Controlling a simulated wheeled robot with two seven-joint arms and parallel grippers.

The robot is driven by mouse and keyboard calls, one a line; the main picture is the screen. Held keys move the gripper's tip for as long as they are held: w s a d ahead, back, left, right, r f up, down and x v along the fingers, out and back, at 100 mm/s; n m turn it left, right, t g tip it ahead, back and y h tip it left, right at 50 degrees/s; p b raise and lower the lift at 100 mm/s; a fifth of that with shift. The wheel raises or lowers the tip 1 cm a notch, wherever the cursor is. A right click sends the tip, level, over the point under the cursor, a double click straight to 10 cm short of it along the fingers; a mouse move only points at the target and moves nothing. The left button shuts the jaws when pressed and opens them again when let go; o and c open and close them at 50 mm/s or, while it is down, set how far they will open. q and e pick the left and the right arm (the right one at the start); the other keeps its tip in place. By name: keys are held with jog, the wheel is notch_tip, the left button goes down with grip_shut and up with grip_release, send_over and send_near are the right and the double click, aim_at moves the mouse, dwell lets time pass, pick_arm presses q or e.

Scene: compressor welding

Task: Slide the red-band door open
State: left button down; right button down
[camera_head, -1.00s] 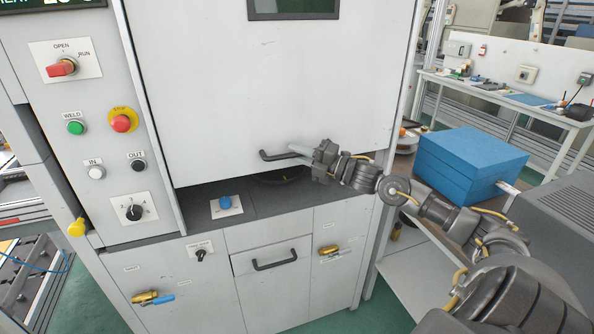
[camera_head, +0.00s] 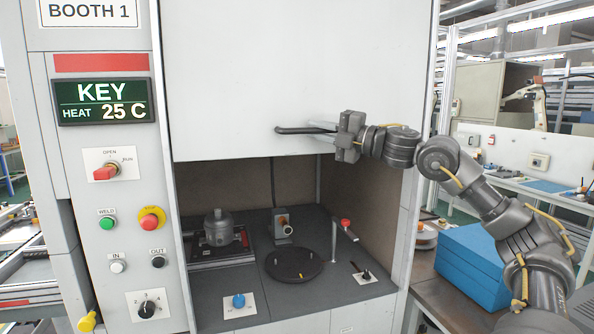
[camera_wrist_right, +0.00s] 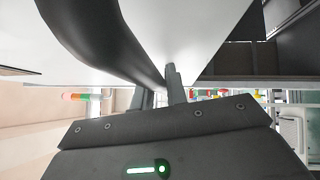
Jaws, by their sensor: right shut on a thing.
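The white sliding door (camera_head: 300,80) of the booth is partly raised, and the chamber below its lower edge is exposed. A red band (camera_head: 101,62) runs across the panel left of the door, above the display. The dark door handle (camera_head: 290,130) sits near the door's lower edge. My right gripper (camera_head: 328,128) is shut on the handle's right end. In the right wrist view the dark curved handle (camera_wrist_right: 110,40) runs up to my fingers (camera_wrist_right: 172,85). Part of the grip is hidden there. My left gripper is not in view.
Inside the chamber are a grey compressor (camera_head: 218,228), a dark round plate (camera_head: 294,263), a blue knob (camera_head: 239,300) and a red-topped post (camera_head: 345,224). Blue boxes (camera_head: 470,265) stand on a bench to the right, below my right arm. The control panel (camera_head: 125,215) is at left.

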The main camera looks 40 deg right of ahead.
aim_at(319, 104)
notch_tip(319, 104, up, 6)
jog(key=p, duration=0.2)
jog(key=shift+r+p, duration=0.25)
jog(key=shift+p, duration=0.15)
jog(key=c, duration=1.4)
grip_release()
jog(key=shift+f, duration=0.1)
